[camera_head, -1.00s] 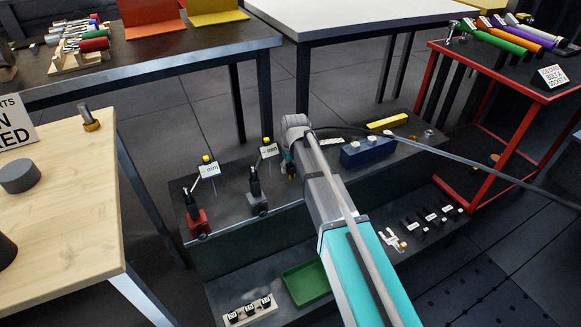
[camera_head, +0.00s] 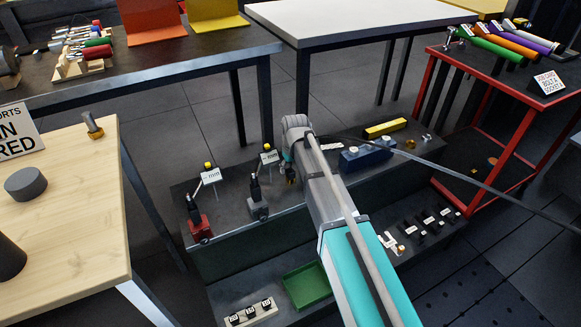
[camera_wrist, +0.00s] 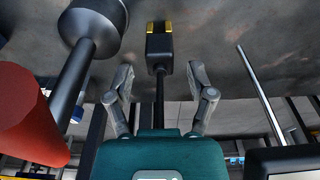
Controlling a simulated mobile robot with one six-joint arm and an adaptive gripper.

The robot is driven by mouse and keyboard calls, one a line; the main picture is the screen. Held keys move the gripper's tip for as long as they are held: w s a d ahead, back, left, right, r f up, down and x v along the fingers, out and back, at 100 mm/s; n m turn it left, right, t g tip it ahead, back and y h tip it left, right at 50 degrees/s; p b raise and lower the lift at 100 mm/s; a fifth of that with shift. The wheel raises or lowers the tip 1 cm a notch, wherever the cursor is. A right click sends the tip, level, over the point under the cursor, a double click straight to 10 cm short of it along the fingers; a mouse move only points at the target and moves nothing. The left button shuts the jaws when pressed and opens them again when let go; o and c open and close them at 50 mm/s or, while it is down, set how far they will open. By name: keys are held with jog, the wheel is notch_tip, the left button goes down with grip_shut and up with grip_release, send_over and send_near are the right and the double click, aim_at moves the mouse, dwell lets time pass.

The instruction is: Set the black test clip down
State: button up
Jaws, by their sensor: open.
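The black test clip shows in the wrist view as a black block with a yellow end (camera_wrist: 159,45) on a thin black stem, between my gripper's two grey fingers (camera_wrist: 160,88). The fingers are spread, with a gap on each side of the stem. Whether the clip rests on the surface cannot be told. In the head view my gripper (camera_head: 288,165) is over the dark bench, and my arm hides most of what is there; a small yellow-orange bit shows beside it.
A grey-based stand (camera_head: 258,207) and a red-based stand (camera_head: 199,225) are left of my gripper on the bench. A blue block (camera_head: 367,158) and yellow bar (camera_head: 385,128) lie to the right. A green tray (camera_head: 307,285) is on the lower step.

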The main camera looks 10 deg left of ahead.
notch_tip(320, 180, up, 10)
jog(key=s+p, duration=0.1)
jog(key=p, duration=0.8)
jog(key=shift+d+f, duration=0.2)
jog(key=shift+d, duration=0.2)
jog(key=shift+s, duration=0.1)
dwell(0.3)
jog(key=s+d+m, duration=0.3)
jog(key=s+d, duration=0.6)
jog(key=d, duration=0.4)
jog(key=s+d+m+g+h, duration=0.1)
jog(key=s+d+m, duration=0.2)
jog(key=s+d, duration=0.6)
jog(key=d, duration=0.4)
jog(key=shift+s+m, duration=0.2)
jog(key=shift+m, duration=0.2)
jog(key=shift+d+f, duration=0.1)
